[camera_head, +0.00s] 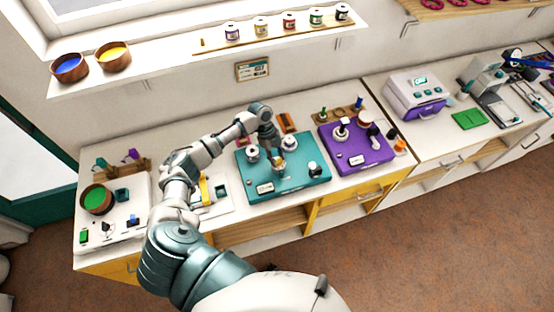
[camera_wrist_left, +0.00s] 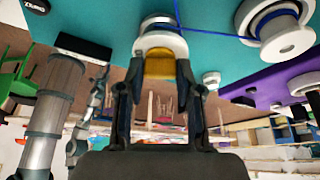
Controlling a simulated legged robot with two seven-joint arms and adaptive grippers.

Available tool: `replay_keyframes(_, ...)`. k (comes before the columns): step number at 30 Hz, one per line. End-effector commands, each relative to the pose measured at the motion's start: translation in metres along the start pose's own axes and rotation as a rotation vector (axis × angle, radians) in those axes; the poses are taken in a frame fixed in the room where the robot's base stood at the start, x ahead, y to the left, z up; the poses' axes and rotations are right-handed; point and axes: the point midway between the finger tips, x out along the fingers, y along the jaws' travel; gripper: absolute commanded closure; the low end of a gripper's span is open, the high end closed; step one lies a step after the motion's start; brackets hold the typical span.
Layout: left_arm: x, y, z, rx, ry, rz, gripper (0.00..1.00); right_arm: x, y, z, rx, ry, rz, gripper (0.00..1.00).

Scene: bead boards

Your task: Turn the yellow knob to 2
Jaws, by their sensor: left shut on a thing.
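The yellow knob (camera_wrist_left: 160,66) stands on the teal board (camera_head: 300,183). It shows between my fingers in the left wrist view and is small and partly covered by my gripper in the head view. My left gripper (camera_head: 276,154) comes down over the board from above. Its two fingers (camera_wrist_left: 161,95) are on either side of the yellow knob and shut on it. A white and metal collar (camera_wrist_left: 160,40) sits at the knob's base. I cannot read any number marks or tell which way the knob points. My right gripper is not in view.
White spools (camera_head: 252,153) and (camera_head: 289,143) stand on the teal board near my gripper, with a black knob (camera_head: 314,169) at its right. A blue cord crosses the board. A purple board (camera_head: 370,158) with several parts lies to the right. A white tray (camera_head: 140,217) lies left.

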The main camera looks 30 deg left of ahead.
Motion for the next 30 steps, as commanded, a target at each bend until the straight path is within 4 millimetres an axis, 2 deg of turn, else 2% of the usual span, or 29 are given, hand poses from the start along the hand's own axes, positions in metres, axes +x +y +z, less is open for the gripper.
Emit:
replay_keyframes(3, 0.000, -0.003, 0.001, 0.097, -0.002, 0.032, 1.00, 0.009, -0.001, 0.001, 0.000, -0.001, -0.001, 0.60)
replay_keyframes(15, -0.001, -0.004, 0.000, 0.361, -0.004, 0.142, 1.00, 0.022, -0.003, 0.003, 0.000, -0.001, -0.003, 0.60)
replay_keyframes(30, -0.002, -0.004, 0.000, 0.461, -0.005, 0.184, 1.00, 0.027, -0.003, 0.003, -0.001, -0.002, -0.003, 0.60)
